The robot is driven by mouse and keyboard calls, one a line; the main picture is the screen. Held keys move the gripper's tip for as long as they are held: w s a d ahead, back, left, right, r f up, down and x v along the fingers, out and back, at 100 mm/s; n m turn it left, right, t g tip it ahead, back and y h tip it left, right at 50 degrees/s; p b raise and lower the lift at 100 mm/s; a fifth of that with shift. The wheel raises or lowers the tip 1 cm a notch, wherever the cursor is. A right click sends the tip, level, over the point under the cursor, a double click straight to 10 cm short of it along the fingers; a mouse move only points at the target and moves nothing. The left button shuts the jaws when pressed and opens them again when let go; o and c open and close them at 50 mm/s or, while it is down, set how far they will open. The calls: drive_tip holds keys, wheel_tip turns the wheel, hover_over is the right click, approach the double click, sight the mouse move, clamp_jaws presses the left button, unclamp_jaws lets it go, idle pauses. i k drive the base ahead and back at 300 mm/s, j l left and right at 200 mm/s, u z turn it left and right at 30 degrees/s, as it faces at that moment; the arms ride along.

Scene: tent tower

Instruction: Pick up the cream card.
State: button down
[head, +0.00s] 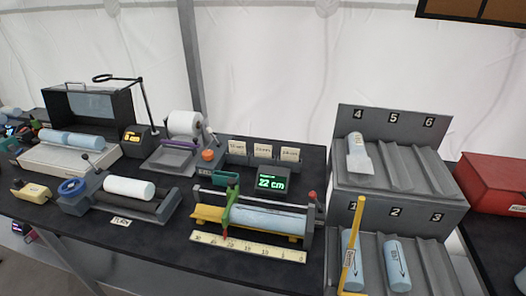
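Three small cream cards with dark print stand in a row in dark holders at the back of the table: a left card (237,148), a middle card (262,151) and a right card (290,154). Their print is too small to read surely. A small cream label (121,221) lies at the table's front edge. I cannot tell which of these is the task's card. My gripper is not in view.
A display reading 22 cm (272,183) stands in front of the cards. A measuring bench with a blue roll (265,219) and a ruler (247,247) lies nearer. A numbered grey rack (405,120) with rolls and a red box (495,182) stand right.

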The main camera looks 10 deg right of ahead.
sight(261, 150)
drive_tip(key=i+j+z, duration=0.1)
drive_tip(key=j, duration=0.25)
drive_tip(key=i+j, duration=0.2)
drive_tip(key=j, duration=0.15)
drive_tip(key=i+j+z, duration=0.15)
drive_tip(key=j, duration=0.2)
drive_tip(key=i+j, duration=0.1)
drive_tip(key=j, duration=0.3)
drive_tip(key=l+z, duration=0.05)
